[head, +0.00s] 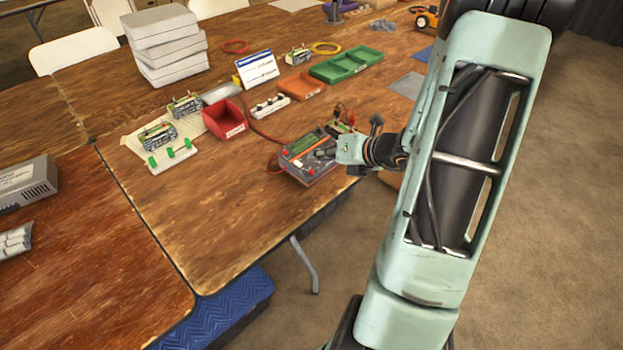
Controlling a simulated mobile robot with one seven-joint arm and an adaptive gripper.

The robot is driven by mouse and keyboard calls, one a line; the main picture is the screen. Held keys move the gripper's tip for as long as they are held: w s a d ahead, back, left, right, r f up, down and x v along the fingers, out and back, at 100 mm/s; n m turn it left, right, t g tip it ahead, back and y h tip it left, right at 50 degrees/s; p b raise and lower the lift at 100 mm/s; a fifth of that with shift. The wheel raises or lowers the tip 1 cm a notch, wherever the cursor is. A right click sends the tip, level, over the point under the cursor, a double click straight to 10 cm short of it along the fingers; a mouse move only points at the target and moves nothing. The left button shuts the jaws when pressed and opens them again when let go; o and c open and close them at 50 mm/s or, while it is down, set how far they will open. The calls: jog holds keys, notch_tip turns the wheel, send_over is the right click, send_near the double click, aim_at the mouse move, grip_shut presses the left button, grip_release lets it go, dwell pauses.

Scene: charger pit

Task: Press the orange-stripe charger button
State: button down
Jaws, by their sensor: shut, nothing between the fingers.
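The charger (299,160) is a grey box with a dark, coloured top face near the front right edge of the wooden table. Red and black leads stand at its back. Small red and green spots show on it, but the orange stripe and its button are too small to make out. My gripper (323,152) is small and dark in the head view, reaching in from the right over the charger's top. It is shut and empty. It hides part of the charger's face, and I cannot tell whether its tips touch the charger.
A red bin (224,120), a white power strip (270,105), an orange tray (301,86) and a green tray (346,64) stand behind the charger. The wooden table (215,210) is clear in front of the bin.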

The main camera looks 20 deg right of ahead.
jog(key=shift+w+a+f+b, duration=0.15)
jog(key=shift+f+b, duration=0.3)
jog(key=shift+f, duration=0.35)
jog(key=shift+w+d+f+b, duration=0.15)
jog(key=shift+f+b, duration=0.3)
jog(key=shift+f, duration=0.35)
jog(key=shift+a+f, duration=0.1)
jog(key=shift+f+b, duration=0.3)
jog(key=shift+w+f+b, duration=0.1)
jog(key=shift+f+b, duration=0.2)
jog(key=shift+f, duration=0.15)
dwell(0.5)
jog(key=shift+r, duration=0.2)
jog(key=shift+r+p, duration=0.65)
jog(key=shift+p, duration=0.1)
jog(key=r+p, duration=0.2)
jog(key=s+r+p, duration=0.1)
jog(key=r+p, duration=0.1)
jog(key=r, duration=0.1)
jog(key=shift+p, duration=0.3)
